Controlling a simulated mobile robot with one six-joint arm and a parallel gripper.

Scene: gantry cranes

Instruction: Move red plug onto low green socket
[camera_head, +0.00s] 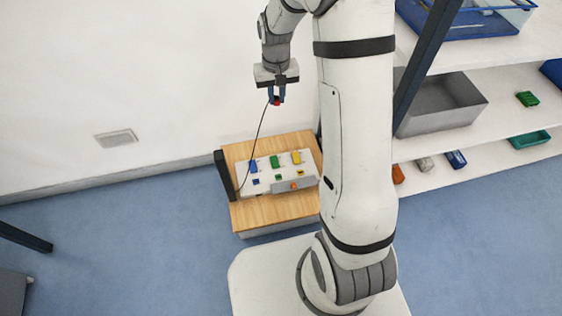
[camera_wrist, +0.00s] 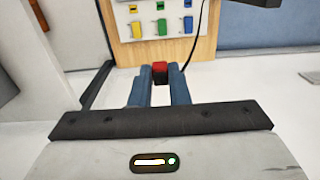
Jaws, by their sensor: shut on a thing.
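My gripper (camera_head: 276,97) is shut on the red plug (camera_head: 277,102), high above the board and well apart from it. In the wrist view the red plug (camera_wrist: 160,69) sits between the blue fingers of my gripper (camera_wrist: 160,78). A thin black cable (camera_head: 258,137) hangs from the plug to the board's left side. The white panel (camera_head: 243,171) bears a larger green socket (camera_head: 275,162) in its back row and a small, low green socket (camera_head: 278,177) in its front row. The larger green socket (camera_wrist: 162,27) also shows in the wrist view.
Larger blue (camera_head: 253,167) and yellow (camera_head: 296,157) sockets flank the green one, with small blue and yellow ones in front. A grey box with an orange part (camera_head: 294,186) stands at the panel's front. A dark post (camera_head: 225,175) rises at the left. Shelves stand at the right.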

